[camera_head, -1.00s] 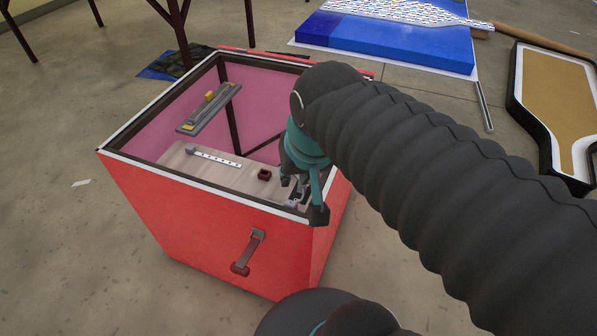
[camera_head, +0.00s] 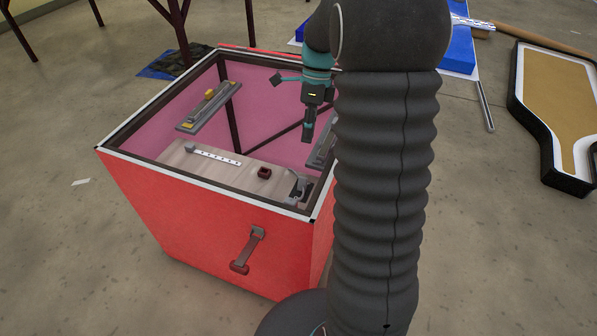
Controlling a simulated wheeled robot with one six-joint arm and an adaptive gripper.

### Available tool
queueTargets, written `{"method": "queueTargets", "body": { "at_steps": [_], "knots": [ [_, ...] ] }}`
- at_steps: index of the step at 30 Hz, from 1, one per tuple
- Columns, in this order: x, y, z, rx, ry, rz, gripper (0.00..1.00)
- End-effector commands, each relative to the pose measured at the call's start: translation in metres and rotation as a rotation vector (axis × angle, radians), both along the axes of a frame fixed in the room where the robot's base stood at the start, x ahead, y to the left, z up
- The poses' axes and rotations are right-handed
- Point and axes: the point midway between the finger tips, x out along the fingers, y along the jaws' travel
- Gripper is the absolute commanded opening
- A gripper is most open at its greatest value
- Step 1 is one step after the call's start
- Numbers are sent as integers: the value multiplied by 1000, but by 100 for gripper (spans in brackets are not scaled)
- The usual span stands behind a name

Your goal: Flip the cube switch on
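The cube is a red open-topped box (camera_head: 190,215) with white edges and pink inner walls, standing on the floor. Inside it, a wooden board (camera_head: 180,157) carries a white strip with dots (camera_head: 214,156), a small dark red square part (camera_head: 264,173) and a grey lever-like part (camera_head: 300,187) at the right front corner. I cannot tell for sure which part is the switch, or its position. My gripper (camera_head: 292,108) is above the box's right rear part, with its fingers spread apart and empty, touching nothing visible. My arm hides the box's right side.
A grey bar with yellow parts (camera_head: 209,106) sits at the box's left inner wall; a similar grey bar (camera_head: 322,150) is partly hidden at right. A tan board with black rim (camera_head: 560,110) lies at right.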

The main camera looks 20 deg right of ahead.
Motion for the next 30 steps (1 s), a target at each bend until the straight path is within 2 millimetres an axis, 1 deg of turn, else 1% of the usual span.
{"method": "queueTargets", "body": {
  "at_steps": [1, 3, 9, 11, 14, 24, 30],
  "knots": [
    [5, -6, -8, 1, 28, -49, 22],
    [8, -10, -15, -1, 59, -107, 22],
    [11, -14, -26, -3, 95, -171, 22],
    [10, -12, -31, -3, 95, -173, 22],
    [5, -8, -44, -2, 96, -170, 22],
    [-12, 9, -103, -2, 95, -169, 22],
    [-20, 17, -131, -3, 94, -169, 22]
  ]
}}
